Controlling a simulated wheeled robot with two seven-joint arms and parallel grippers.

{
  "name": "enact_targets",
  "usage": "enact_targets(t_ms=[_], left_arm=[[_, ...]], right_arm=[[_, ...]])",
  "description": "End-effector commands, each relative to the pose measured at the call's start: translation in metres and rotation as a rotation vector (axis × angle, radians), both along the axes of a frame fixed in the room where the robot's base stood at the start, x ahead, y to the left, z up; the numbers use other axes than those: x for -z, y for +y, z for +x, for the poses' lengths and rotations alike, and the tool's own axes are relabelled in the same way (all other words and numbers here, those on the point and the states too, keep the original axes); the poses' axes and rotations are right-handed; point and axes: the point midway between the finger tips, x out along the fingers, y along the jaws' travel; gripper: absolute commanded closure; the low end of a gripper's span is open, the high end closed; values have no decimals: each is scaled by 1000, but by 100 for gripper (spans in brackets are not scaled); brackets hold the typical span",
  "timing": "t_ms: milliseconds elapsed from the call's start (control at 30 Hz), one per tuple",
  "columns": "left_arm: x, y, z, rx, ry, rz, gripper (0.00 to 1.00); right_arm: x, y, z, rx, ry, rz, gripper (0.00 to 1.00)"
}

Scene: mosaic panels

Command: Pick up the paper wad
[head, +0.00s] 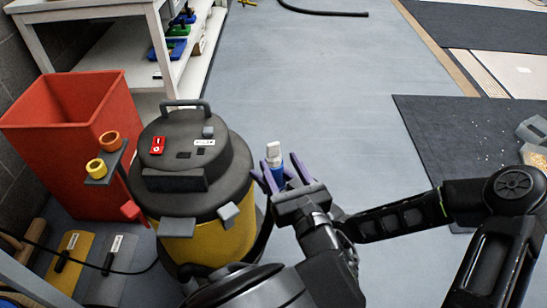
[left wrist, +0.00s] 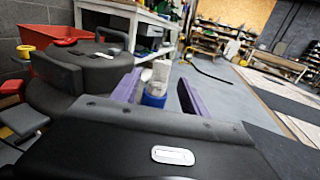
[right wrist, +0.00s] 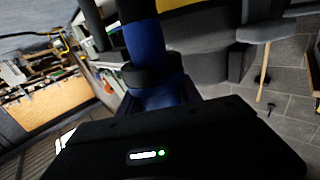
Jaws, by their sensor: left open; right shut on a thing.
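A blue object with a white upper part (head: 274,156) stands near the vacuum's right side in the head view. In the left wrist view its blue part (left wrist: 153,96) lies between the purple fingers. I cannot tell whether the white part is the paper wad; no wad shows clearly. My left gripper (head: 281,174) is open, its fingers on either side of the blue object. In the right wrist view my right gripper (right wrist: 160,94) is shut on the blue object (right wrist: 145,42). In the head view the right gripper is mostly hidden behind my left one.
A yellow and black vacuum (head: 205,235) stands close left of the grippers. A red bin (head: 65,150) is behind it. A white shelf unit (head: 195,65) stands at the back left. Grey floor (head: 310,60) is free ahead. A dark mat (head: 460,145) lies at right.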

Motion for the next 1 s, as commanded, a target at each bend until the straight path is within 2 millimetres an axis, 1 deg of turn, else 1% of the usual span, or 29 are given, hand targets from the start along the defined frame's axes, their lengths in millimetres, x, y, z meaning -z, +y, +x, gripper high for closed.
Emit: enact_targets(t_ms=[167,267,500,600,1000], left_arm=[[0,0,0,-1,0,0,47],[1,3,6,-2,-1,1,47],[3,14,39,-4,-1,0,47],[3,16,47,-2,0,-1,47],[3,17,49,0,0,0,47]], right_arm=[[0,-1,0,2,0,0,100],[0,-1,0,2,0,0,100],[0,0,0,1,0,0,100],[0,0,0,1,0,0,100],[0,0,0,0,0,0,100]])
